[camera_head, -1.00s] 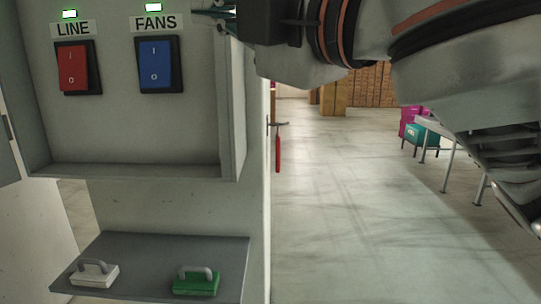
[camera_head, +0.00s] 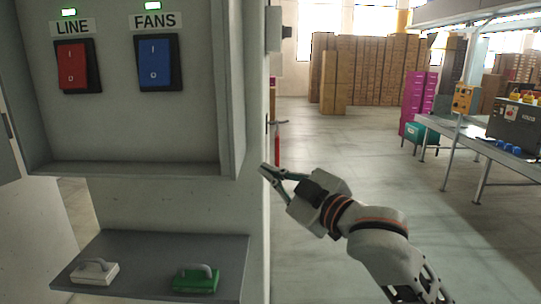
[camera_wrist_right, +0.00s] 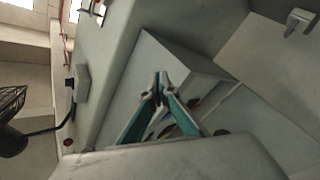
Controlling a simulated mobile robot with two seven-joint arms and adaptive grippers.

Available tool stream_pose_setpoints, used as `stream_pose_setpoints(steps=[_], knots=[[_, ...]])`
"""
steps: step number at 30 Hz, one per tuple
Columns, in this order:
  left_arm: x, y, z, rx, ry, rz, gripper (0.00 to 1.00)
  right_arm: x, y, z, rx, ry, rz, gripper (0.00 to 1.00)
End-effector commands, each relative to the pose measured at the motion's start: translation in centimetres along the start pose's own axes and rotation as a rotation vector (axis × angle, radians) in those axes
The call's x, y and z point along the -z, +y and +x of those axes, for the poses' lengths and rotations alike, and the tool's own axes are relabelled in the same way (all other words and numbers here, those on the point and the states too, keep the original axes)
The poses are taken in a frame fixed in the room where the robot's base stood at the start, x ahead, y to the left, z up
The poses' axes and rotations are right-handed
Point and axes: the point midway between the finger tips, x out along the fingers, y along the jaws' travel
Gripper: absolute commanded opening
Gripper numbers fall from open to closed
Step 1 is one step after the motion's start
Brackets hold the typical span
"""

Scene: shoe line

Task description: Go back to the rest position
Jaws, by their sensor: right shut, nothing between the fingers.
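My right gripper (camera_head: 266,172) is in the middle of the head view, beside the right edge of the cabinet (camera_head: 253,215) and below the switch box's lower lip. It is shut and empty. In the right wrist view its teal fingers (camera_wrist_right: 160,82) meet at the tips, with grey cabinet faces behind them. My right arm runs from the gripper down to the lower right. My left gripper does not show in either view.
The switch box holds a red LINE switch (camera_head: 77,65) and a blue FANS switch (camera_head: 156,63), green lamps lit above both. A shelf (camera_head: 140,246) below bears a white handled block (camera_head: 95,272) and a green one (camera_head: 195,280). Open floor (camera_head: 350,150) and a worktable (camera_head: 455,130) lie to the right.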

Motion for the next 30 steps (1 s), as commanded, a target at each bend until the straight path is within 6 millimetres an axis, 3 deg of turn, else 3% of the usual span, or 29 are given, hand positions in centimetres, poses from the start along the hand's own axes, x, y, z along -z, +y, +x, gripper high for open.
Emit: stream_pose_setpoints(steps=[1, 8, 14, 18, 24, 30], knots=[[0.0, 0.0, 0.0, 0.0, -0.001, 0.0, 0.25, -3.0, -1.5, -0.3, 0.0, -0.033, 0.06, 0.0], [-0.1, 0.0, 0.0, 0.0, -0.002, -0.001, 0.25, -14.7, -7.4, -3.2, -0.034, -0.166, 0.274, 0.0], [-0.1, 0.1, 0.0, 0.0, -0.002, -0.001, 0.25, -24.2, -14.0, -8.5, -0.067, -0.305, 0.425, 0.0], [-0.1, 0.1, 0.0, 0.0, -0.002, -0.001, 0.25, -30.0, -19.2, -13.7, -0.09, -0.411, 0.51, 0.0], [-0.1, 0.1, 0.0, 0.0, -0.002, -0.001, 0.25, -36.4, -27.0, -23.0, -0.111, -0.57, 0.6, 0.0], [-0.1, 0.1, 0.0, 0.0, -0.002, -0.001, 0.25, -39.5, -32.9, -31.4, -0.119, -0.695, 0.649, 0.0]])
